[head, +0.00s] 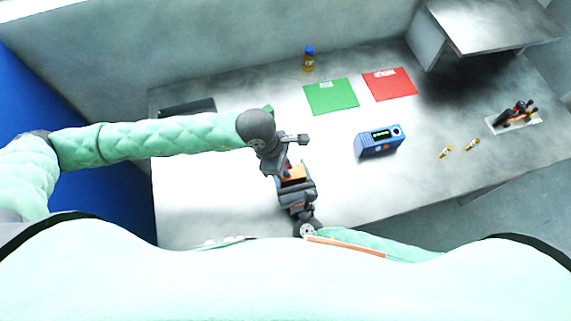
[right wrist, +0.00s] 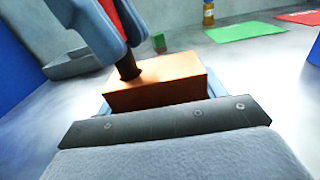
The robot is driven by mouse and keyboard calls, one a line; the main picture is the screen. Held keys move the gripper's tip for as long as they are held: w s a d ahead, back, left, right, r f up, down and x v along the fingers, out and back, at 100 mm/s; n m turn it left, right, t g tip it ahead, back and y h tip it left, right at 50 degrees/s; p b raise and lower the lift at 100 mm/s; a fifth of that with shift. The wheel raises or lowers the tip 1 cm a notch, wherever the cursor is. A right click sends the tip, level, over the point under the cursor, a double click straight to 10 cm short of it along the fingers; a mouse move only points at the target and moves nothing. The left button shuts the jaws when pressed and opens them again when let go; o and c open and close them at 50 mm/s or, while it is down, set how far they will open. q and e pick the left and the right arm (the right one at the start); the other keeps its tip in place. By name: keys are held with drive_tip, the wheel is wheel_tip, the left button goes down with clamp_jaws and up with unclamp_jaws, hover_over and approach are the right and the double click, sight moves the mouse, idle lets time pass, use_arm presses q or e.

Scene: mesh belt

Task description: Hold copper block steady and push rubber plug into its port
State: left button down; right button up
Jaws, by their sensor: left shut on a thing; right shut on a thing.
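The orange copper block (head: 293,173) sits between the fingers of my right gripper (head: 297,187), which is shut on it. The block also shows large in the right wrist view (right wrist: 165,82), its top face up. My left gripper (head: 284,164) comes down over the block from the left and behind. In the right wrist view its fingers (right wrist: 112,35) are shut around a dark rubber plug (right wrist: 129,70), with red showing between them. The plug's lower end meets the block's top, left of its middle. The port is hidden, and how deep the plug sits cannot be told.
A green mat (head: 331,96) and red mat (head: 389,84) lie at the back, near a bottle (head: 309,60). A blue device (head: 379,141) stands right of my grippers. Small yellow items (head: 446,152), a tool tray (head: 514,121) and a raised shelf (head: 485,28) are farther right.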

use_arm(q)
drive_tip(key=shift+f, duration=0.85)
drive_tip(key=c, duration=1.3)
unclamp_jaws()
drive_tip(key=shift+c, duration=0.2)
